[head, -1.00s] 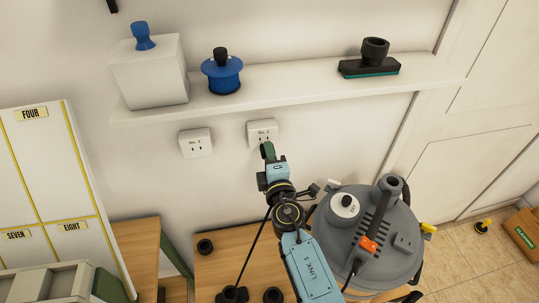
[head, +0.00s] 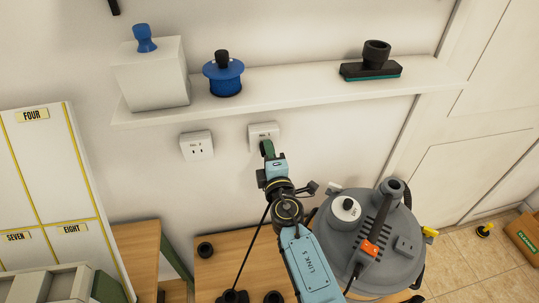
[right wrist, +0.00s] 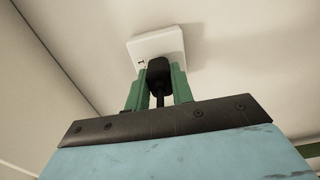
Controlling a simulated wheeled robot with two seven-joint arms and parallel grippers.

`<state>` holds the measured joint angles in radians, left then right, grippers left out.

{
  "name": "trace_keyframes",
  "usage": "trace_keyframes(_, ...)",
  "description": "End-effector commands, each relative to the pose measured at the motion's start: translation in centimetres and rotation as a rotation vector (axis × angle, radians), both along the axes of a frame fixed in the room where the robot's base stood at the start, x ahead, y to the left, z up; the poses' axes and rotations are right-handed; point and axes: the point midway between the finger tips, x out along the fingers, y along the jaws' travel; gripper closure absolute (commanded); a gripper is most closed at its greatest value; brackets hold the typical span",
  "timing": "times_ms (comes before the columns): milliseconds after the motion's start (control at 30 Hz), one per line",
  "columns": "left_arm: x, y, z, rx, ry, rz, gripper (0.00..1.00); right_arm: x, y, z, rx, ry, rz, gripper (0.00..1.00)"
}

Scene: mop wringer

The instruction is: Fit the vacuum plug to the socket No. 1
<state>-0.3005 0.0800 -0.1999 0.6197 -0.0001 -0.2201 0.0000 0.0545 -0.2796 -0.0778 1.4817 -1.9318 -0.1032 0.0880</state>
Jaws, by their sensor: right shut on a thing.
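The white socket No. 1 (head: 263,131) is on the wall under the shelf, and its plate also shows in the right wrist view (right wrist: 149,46). My right gripper (head: 267,149) is at the lower part of this socket, its green fingers pointing at the wall. In the right wrist view the gripper (right wrist: 159,76) is shut on the black vacuum plug (right wrist: 158,72), with its cord running back between the fingers. The plug's front overlaps the plate; its prongs and any gap are hidden. The grey vacuum (head: 345,245) stands at lower right. My left gripper is out of view.
Socket No. 2 (head: 196,146) is to the left. The shelf (head: 290,89) above holds a white box (head: 152,80), a blue spool (head: 224,78) and a black floor nozzle (head: 371,65). A numbered cabinet (head: 45,150) stands at left.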

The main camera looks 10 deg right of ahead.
Motion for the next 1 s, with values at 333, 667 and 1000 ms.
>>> trace_keyframes(333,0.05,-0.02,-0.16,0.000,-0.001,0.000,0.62,0.87,-0.01,0.07,0.000,-0.001,0.000,0.99)
trace_keyframes(667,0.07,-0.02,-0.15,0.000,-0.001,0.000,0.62,0.95,0.00,0.10,0.000,-0.001,0.000,0.99)
trace_keyframes(1000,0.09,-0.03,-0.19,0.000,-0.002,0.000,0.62,1.09,0.00,0.11,0.001,-0.002,0.000,0.99)
